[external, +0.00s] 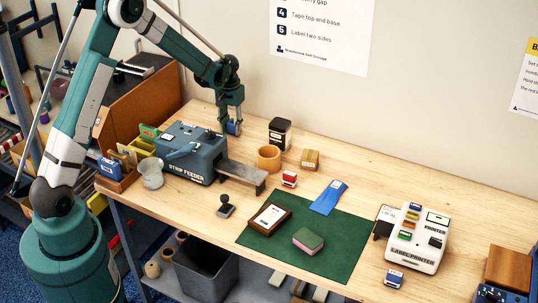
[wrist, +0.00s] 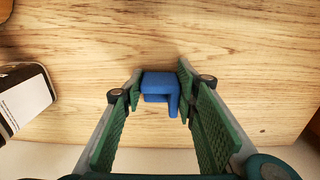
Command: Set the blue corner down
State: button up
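The blue corner (wrist: 160,83) is a small blue angled piece between the fingertips of my gripper (wrist: 159,92) in the wrist view. Both green ribbed fingers press against its sides, so my gripper is shut on it. In the external view, the blue corner (external: 234,127) shows at the tip of my gripper (external: 232,122), which points down over the back of the wooden table (external: 205,111), behind the strip feeder. I cannot tell exactly how far the corner is above the wood.
The strip feeder (external: 193,155) stands in front of my gripper. A black-topped container (external: 280,134), an orange cup (external: 268,158) and a small carton (external: 310,160) stand to the right. A green mat (external: 345,235) lies further right. Bare wood surrounds the corner in the wrist view.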

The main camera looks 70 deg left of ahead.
aim_at(231, 124)
jog(key=shift+f, duration=0.2)
jog(key=o, duration=0.6)
jog(key=shift+r, duration=0.25)
notch_tip(231, 124, up, 12)
jog(key=shift+f, duration=0.1)
dwell(0.6)
dwell(0.6)
